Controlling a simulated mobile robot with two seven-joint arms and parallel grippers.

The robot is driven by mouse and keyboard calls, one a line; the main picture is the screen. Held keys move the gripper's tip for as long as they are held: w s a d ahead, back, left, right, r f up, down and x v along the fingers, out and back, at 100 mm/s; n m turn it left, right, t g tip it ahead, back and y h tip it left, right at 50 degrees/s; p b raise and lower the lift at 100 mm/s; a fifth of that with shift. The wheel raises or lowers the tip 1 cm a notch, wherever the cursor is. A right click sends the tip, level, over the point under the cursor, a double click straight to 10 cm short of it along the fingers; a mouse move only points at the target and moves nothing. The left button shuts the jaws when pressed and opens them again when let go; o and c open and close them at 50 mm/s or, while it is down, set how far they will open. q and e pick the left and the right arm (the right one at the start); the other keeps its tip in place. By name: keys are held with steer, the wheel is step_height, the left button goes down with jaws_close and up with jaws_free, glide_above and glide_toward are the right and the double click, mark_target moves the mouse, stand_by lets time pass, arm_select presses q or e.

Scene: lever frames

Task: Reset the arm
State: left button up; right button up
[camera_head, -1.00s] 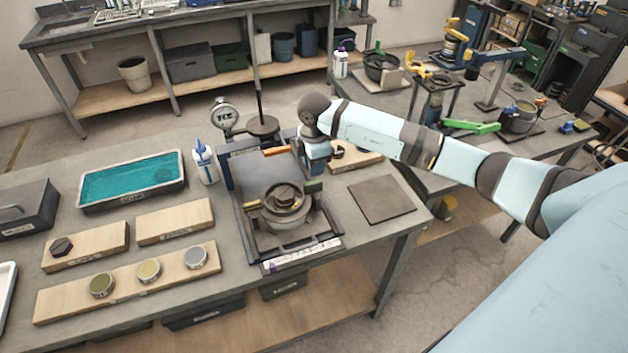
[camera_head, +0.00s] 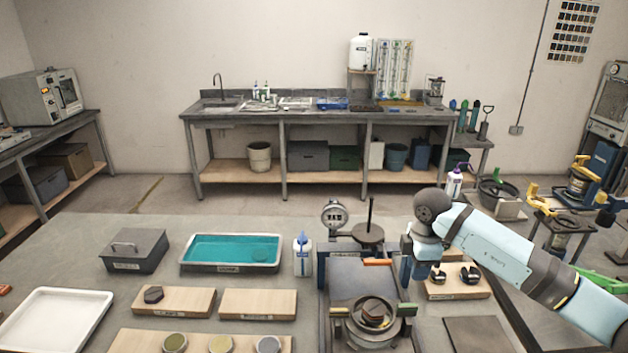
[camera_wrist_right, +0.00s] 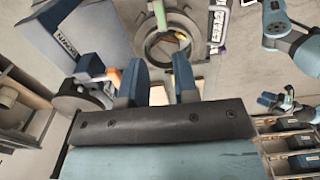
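My right arm comes in from the right in the head view. Its gripper (camera_head: 408,268) points down beside the dark press-like fixture (camera_head: 362,278) on the bench, and its fingertips are partly hidden there. In the right wrist view my right gripper (camera_wrist_right: 162,76) has its two blue fingers apart with nothing visible between them. The ring-shaped holder (camera_head: 372,322) of the fixture also shows beyond the fingers in the wrist view (camera_wrist_right: 168,45). My left gripper does not show in the head view.
A tray of teal liquid (camera_head: 231,253), a squeeze bottle (camera_head: 303,256), a lidded grey box (camera_head: 134,251), a white tray (camera_head: 55,322) and wooden boards (camera_head: 258,303) stand left of the fixture. A dial gauge (camera_head: 335,215) stands behind it. A board with black parts (camera_head: 456,282) lies right.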

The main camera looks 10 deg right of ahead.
steer(key=s+a+f+n+t+y, duration=0.15)
steer(key=s+a+t+y, duration=0.35)
steer(key=a+y, duration=0.6)
steer(key=s+a+f+n+t+y, duration=0.15)
steer(key=s+a+y, duration=0.55)
steer(key=a, duration=0.7)
steer(key=s+d+f+m+t+h, duration=0.2)
steer(key=s+d+f+m+h, duration=0.2)
steer(key=s+f+m+h, duration=0.3)
steer(key=s+d+f+m+t+h, duration=0.2)
steer(key=s+d+f+m+h, duration=0.2)
steer(key=s+f+m+h, duration=0.3)
step_height(320, 180, down, 6)
steer(key=shift+s+r+m+h, duration=0.15)
steer(key=shift+s+m+h, duration=0.25)
steer(key=shift+s+m, duration=0.25)
